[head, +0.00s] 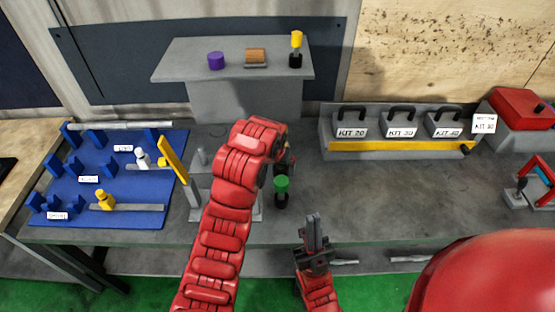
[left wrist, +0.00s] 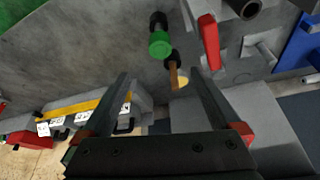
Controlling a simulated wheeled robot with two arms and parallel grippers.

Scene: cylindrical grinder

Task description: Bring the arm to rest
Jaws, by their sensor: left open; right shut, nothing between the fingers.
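My left arm (head: 228,215) reaches from the lower left over the bench and bends near the grey fixture. Its gripper (left wrist: 163,82) is open in the left wrist view, with its two dark fingers apart. A brown-handled dark piece (left wrist: 173,72) shows between the fingers in the picture; I cannot tell its depth. In the head view the left gripper is mostly hidden behind my wrist. My right gripper (head: 312,225) is shut and empty, pointing up in front of the bench edge.
A green-topped black piece (head: 282,186) stands close to my left wrist; it also shows in the left wrist view (left wrist: 159,42). Labelled kit boxes (head: 400,123) stand at the back right. Bench (head: 370,190) at centre right is clear.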

